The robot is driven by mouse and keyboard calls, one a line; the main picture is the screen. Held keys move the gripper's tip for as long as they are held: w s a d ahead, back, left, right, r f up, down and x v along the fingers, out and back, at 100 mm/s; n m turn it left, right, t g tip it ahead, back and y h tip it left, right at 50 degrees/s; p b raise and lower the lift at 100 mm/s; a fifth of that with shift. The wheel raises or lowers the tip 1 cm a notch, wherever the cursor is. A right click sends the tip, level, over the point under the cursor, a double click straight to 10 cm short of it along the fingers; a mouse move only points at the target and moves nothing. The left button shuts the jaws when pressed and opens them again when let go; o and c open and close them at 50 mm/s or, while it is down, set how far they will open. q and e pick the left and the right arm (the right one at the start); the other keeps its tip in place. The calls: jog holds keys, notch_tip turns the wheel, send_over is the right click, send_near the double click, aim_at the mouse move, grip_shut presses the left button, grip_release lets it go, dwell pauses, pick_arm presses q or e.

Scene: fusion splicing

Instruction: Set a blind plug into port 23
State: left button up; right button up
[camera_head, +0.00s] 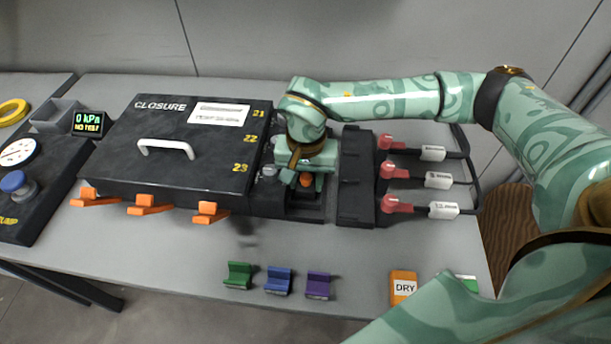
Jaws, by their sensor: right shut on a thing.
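The black closure (180,158) lies flat with a white handle on its lid. The yellow numbers 21, 22 and 23 (240,168) run down the lid's right edge. My right gripper (304,184) reaches down over the strip right of the closure, level with 23. It is shut on a small orange piece, seemingly the blind plug (306,180). The fingers and the dark block hide the piece's lower end and port 23, so I cannot tell whether the piece is seated. My left gripper is out of view.
Red-ended connectors (398,204) with white labels and black cables stand to the right. Orange latches (208,213) stick out along the closure's front. Green, blue and purple blocks (318,286) and an orange DRY box (403,287) lie along the front edge. A gauge display (88,124) reads 0 kPa.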

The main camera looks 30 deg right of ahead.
jog(key=shift+f, duration=0.3)
jog(key=o, duration=0.8)
jog(key=shift+o, duration=1.4)
jog(key=shift+s+d, duration=0.15)
jog(key=shift+r, duration=0.15)
jog(key=shift+w+r, duration=0.2)
jog(key=shift+r, duration=0.1)
notch_tip(320, 180, up, 15)
jog(key=p, duration=0.4)
jog(key=shift+s+r+p, duration=0.15)
jog(key=shift+r+p, duration=0.05)
jog(key=shift+p, duration=0.1)
jog(key=shift+d, duration=0.1)
